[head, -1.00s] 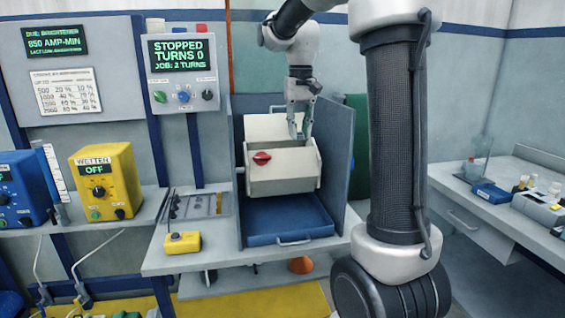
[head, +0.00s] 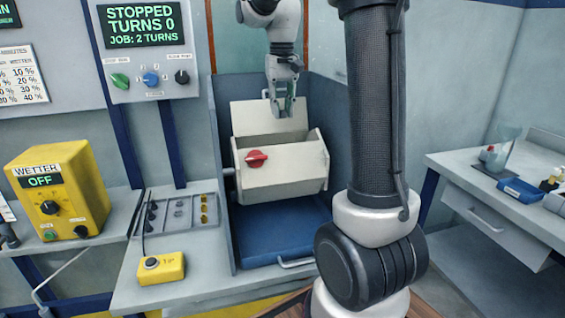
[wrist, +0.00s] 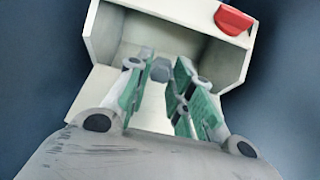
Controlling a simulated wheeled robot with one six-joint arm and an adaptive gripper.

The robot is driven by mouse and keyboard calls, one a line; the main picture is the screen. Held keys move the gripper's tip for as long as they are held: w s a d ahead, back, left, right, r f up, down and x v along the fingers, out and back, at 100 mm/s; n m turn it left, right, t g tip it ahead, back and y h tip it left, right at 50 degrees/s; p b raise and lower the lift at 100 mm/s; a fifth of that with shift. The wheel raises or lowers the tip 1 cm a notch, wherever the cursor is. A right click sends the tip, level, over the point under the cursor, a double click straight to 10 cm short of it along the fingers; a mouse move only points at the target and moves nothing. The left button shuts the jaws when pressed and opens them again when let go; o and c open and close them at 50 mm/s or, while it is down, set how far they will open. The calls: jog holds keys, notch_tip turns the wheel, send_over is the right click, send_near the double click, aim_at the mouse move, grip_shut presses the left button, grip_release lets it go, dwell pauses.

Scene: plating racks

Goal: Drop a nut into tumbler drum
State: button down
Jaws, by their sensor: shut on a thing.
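The cream tumbler drum (head: 300,178) hangs in its grey housing with its top open, a pale flap (head: 247,118) upright behind the opening and a red knob (head: 256,158) on its front. My gripper (head: 283,112) points down over the opening, in front of the flap. In the wrist view my gripper (wrist: 160,72) has its green-padded fingers closed on a small grey hexagonal nut (wrist: 160,69). The drum's cream interior (wrist: 112,82) shows behind and around the nut.
A blue tray (head: 275,240) lies below the drum. Housing walls stand either side. On the bench are a sorting tray (head: 180,212) with small parts and a yellow TIP box (head: 162,268). The panel (head: 141,26) reads STOPPED, TURNS 0. A side bench (head: 500,210) is at right.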

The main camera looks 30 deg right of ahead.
jog(key=shift+f, duration=2.1)
jog(key=c, duration=1.2)
grip_release()
jog(key=shift+o, duration=0.2)
jog(key=shift+r, duration=0.1)
notch_tip(320, 180, up, 12)
jog(key=shift+f, duration=0.1)
